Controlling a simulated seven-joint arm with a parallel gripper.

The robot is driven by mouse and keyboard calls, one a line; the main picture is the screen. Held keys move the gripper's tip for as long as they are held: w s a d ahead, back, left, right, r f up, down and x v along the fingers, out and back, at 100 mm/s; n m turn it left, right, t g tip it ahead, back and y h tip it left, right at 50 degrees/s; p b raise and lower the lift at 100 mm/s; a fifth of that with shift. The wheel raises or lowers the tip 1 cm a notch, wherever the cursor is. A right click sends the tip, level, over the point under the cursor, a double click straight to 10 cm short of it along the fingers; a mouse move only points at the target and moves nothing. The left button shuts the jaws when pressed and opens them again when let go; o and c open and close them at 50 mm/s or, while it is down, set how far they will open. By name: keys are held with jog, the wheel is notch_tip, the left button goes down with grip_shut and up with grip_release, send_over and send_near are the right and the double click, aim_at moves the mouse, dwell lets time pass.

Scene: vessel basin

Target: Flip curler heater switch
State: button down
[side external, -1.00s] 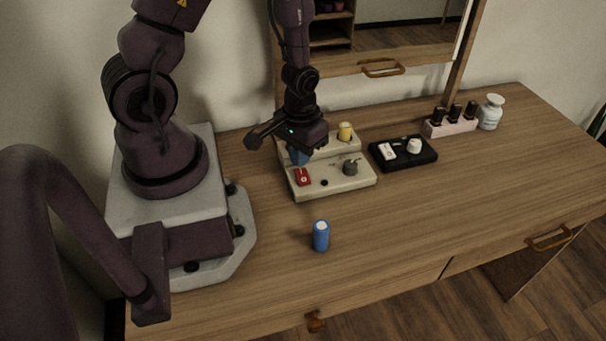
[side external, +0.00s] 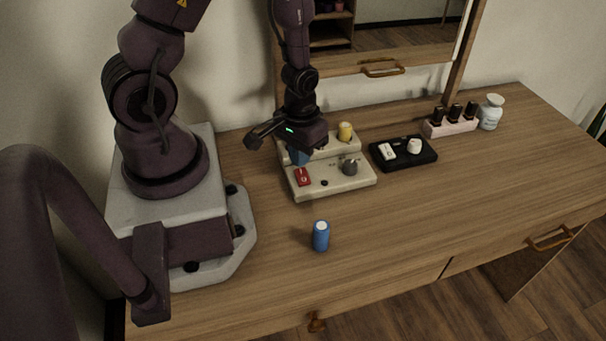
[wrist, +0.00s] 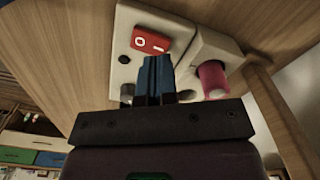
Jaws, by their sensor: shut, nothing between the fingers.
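The cream curler heater (side external: 335,186) sits on the desk below the mirror. Its red rocker switch (side external: 303,177) is on the left of the front panel, and the same red switch (wrist: 150,41) shows in the wrist view with white marks. Which side of it is pressed down, I cannot tell. My gripper (side external: 300,156) is over the heater's left part, just behind the switch. Its blue fingers (wrist: 155,62) are shut together and empty, with their tips close to the switch in the wrist view. Whether they touch it is unclear.
A grey knob (side external: 350,167) is right of the switch. A yellow curler (side external: 345,131) stands on the heater's back step. A blue curler (side external: 321,236) stands on the desk in front. A black unit (side external: 420,158) lies to the right. The desk's front right is clear.

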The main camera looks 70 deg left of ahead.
aim_at(297, 172)
jog(key=shift+f, duration=1.25)
dwell(0.9)
jog(key=shift+r, duration=3.5)
jog(key=shift+s+d+g, duration=0.15)
jog(key=shift+s+g, duration=0.15)
jog(key=shift+s, duration=0.15)
jog(key=s+d+r+m+t, duration=0.1)
jog(key=d+r+m+t, duration=0.2)
jog(key=r, duration=0.9)
jog(key=s+d+r+m+t, duration=0.1)
jog(key=d+r+m+t, duration=0.2)
jog(key=r, duration=0.9)
jog(key=shift+s+d+r, duration=0.3)
jog(key=shift+s+r, duration=0.05)
jog(key=shift+r, duration=0.05)
